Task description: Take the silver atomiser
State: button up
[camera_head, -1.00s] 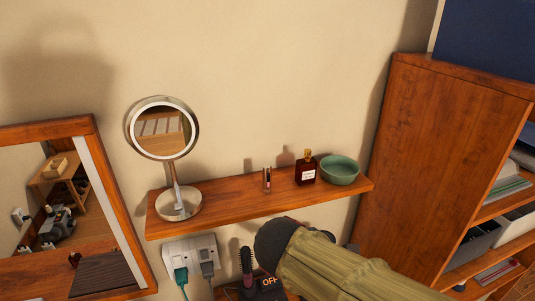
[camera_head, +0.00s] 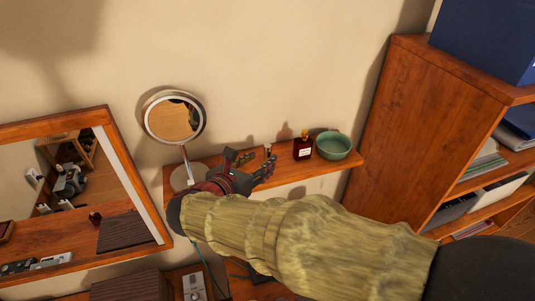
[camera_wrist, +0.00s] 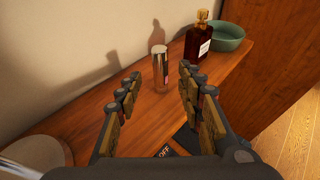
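The silver atomiser (camera_wrist: 160,67) is a small upright cylinder standing on the wooden shelf (camera_wrist: 145,128). In the wrist view it is ahead of my gripper (camera_wrist: 157,84), roughly centred between the fingertips and apart from them. The fingers are spread with nothing between them. In the head view the atomiser (camera_head: 268,150) shows only its upper part, just beyond my gripper (camera_head: 257,166); its lower part is hidden behind the fingers.
A dark red bottle (camera_head: 303,148) with a gold cap stands close right of the atomiser, then a green bowl (camera_head: 333,145). A round mirror on a stand (camera_head: 174,117) is at the shelf's left end. A wooden cabinet (camera_head: 425,130) closes off the right. The wall is behind.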

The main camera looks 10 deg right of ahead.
aim_at(266, 155)
jog(key=x, duration=0.2)
jog(key=p+x, duration=0.1)
jog(key=x, duration=0.2)
jog(key=shift+w+d+r, duration=0.1)
jog(key=shift+w+r, duration=0.05)
jog(key=shift+r, duration=0.05)
jog(key=c, duration=0.4)
grip_shut()
